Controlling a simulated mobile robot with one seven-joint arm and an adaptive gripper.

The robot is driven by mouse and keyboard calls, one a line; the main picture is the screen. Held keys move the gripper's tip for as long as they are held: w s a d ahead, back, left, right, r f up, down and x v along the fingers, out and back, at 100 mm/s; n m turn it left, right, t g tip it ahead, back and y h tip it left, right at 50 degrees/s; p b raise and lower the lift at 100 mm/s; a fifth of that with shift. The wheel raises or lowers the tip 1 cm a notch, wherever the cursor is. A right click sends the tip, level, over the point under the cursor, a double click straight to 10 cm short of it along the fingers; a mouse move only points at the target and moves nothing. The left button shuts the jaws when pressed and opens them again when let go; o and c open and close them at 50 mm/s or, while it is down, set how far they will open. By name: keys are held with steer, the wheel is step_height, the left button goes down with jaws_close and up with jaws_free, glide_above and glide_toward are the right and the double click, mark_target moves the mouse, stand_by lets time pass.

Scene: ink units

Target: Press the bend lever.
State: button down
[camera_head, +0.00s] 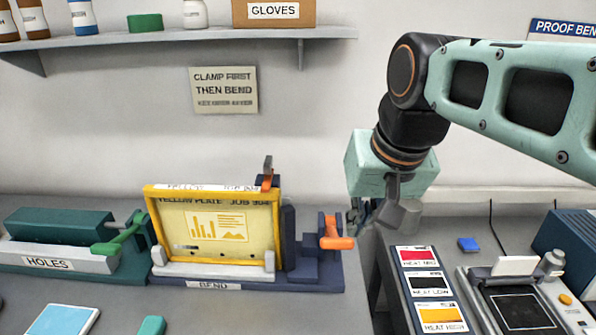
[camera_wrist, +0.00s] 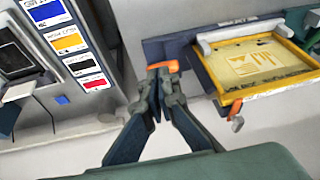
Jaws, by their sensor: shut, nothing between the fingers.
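The bend lever (camera_head: 337,242) is an orange handle on the right end of the dark blue bend unit (camera_head: 312,285). In the wrist view the orange lever (camera_wrist: 163,66) shows just beyond my fingertips. My gripper (camera_head: 360,232) is shut and empty, just right of the lever in the head view; whether it touches the lever I cannot tell. It also shows in the wrist view (camera_wrist: 161,78), partly covering the lever. A yellow plate (camera_head: 205,232) stands upright in a yellow frame on the bend unit, with an orange-tipped clamp (camera_head: 268,180) at the frame's top right.
A green and grey holes unit (camera_head: 58,262) stands left of the bend unit. Heat label cards (camera_head: 440,316) and a dark-plated device (camera_head: 520,312) lie on the right counter. A shelf (camera_head: 180,40) and a "clamp first then bend" sign (camera_head: 224,90) are on the wall.

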steer(key=w+r+m+g+h+b, duration=0.1)
steer(key=w+r, duration=0.3)
steer(key=w, duration=0.5)
steer(key=shift+w+a, duration=0.35)
steer(key=shift+f, duration=0.15)
glide_above(335, 237)
steer(key=x, duration=0.3)
steer(key=s+x, duration=0.1)
steer(key=x, duration=0.2)
steer(key=s+x, duration=0.1)
steer(key=x, duration=0.2)
steer(key=shift+w+f, duration=0.15)
steer(key=shift+f, duration=0.5)
steer(key=shift+s+a+f, duration=0.1)
steer(key=shift+s+f, duration=0.5)
steer(key=shift+f, duration=0.25)
steer(key=shift+s+f+p, duration=0.3)
steer(key=shift+s+f, duration=0.05)
steer(key=shift+f, duration=0.25)
steer(key=shift+f, duration=0.2)
